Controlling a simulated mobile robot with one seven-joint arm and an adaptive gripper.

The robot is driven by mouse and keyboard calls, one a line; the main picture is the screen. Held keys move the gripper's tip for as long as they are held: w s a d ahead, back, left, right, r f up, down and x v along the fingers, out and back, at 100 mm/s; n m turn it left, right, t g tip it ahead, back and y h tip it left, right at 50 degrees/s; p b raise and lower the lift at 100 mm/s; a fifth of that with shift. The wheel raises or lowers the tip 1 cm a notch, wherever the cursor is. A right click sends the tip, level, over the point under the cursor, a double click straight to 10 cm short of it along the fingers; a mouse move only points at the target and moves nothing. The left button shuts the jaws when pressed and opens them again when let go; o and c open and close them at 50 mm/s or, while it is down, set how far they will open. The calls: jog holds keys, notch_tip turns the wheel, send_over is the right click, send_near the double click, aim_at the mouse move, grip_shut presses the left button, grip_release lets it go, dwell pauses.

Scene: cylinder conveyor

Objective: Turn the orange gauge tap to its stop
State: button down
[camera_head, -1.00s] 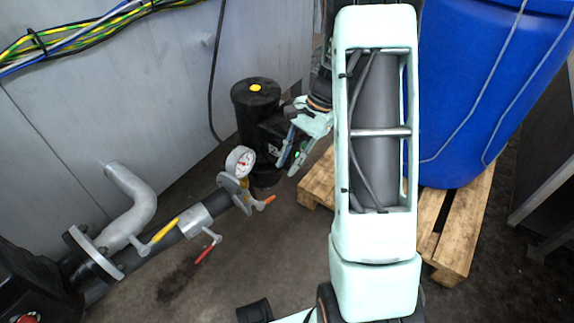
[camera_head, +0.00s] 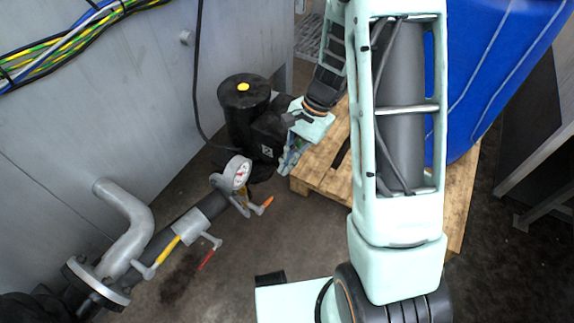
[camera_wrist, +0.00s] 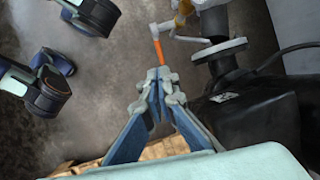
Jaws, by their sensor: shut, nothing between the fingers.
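The orange gauge tap (camera_head: 265,204) is a short orange-tipped lever beneath the round white gauge (camera_head: 238,173) on the grey pipe. In the wrist view the orange tap handle (camera_wrist: 159,48) shows at top centre, just beyond my fingertips. My gripper (camera_head: 285,170) is up and to the right of the tap in the head view, with a visible gap between them. In the wrist view my gripper (camera_wrist: 158,78) has its blue-backed fingers together with nothing between them. The fingertips overlap the lower end of the handle's outline; I cannot tell whether they touch.
A yellow lever (camera_head: 167,250) and a red lever (camera_head: 206,260) sit further along the pipe. A black pump (camera_head: 245,105) with a yellow cap stands behind the tap. A wooden pallet (camera_head: 325,160) carrying a blue drum (camera_head: 500,60) is right. Floor in front is open.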

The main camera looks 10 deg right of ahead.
aim_at(271, 199)
jog(key=b+x, duration=0.3)
jog(key=x, duration=0.8)
jog(key=shift+f, duration=0.15)
jog(key=shift+f+b, duration=0.1)
jog(key=shift+b, duration=0.2)
jog(key=shift+w+d+f+b, duration=0.15)
jog(key=shift+f+b, duration=0.25)
jog(key=shift+f, duration=0.3)
jog(key=shift+r, duration=0.1)
